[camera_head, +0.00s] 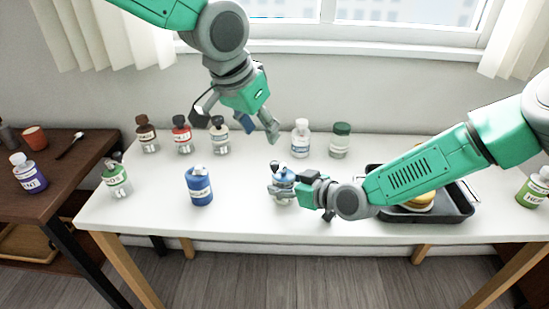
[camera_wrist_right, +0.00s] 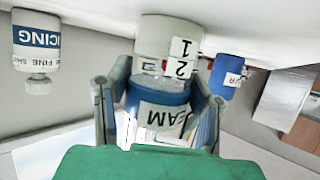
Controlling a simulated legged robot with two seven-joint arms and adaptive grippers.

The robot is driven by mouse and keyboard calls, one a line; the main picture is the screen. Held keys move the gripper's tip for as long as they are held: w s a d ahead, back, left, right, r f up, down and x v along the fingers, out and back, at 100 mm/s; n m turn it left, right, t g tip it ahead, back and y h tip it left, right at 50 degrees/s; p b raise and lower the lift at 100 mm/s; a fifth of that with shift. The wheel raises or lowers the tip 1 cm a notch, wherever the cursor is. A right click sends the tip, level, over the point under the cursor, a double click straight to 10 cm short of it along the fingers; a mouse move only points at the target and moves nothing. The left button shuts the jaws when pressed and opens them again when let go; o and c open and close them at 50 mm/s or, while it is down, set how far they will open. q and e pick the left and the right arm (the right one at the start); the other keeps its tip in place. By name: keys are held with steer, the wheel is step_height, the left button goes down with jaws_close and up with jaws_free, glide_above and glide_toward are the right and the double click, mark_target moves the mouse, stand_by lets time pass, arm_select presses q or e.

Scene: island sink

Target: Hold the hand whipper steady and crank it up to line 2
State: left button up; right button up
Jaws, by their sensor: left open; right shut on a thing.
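The hand whipper (camera_head: 283,178) stands on the white table, in front of the window. The right wrist view shows it upside down, with a blue body (camera_wrist_right: 155,102) labelled "EAM" and a white part (camera_wrist_right: 165,35) with tags "1" and "2". I cannot tell which line it is set to. My right gripper (camera_head: 287,190) is shut on its body from the right, its fingers (camera_wrist_right: 158,95) on both sides. My left gripper (camera_head: 237,122) is open and empty, above and to the left of the whipper, fingers pointing down. It is apart from the whipper.
A blue sugar container (camera_head: 200,188) and a green-labelled shaker (camera_head: 116,180) stand to the left. Several bottles stand at the back, including a red one (camera_head: 182,137) and a green-capped one (camera_head: 340,142). A dark tray (camera_head: 455,205) lies right, under my right arm. A brown side table (camera_head: 55,190) adjoins left.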

steer(key=o, duration=1.3)
steer(key=shift+o, duration=0.2)
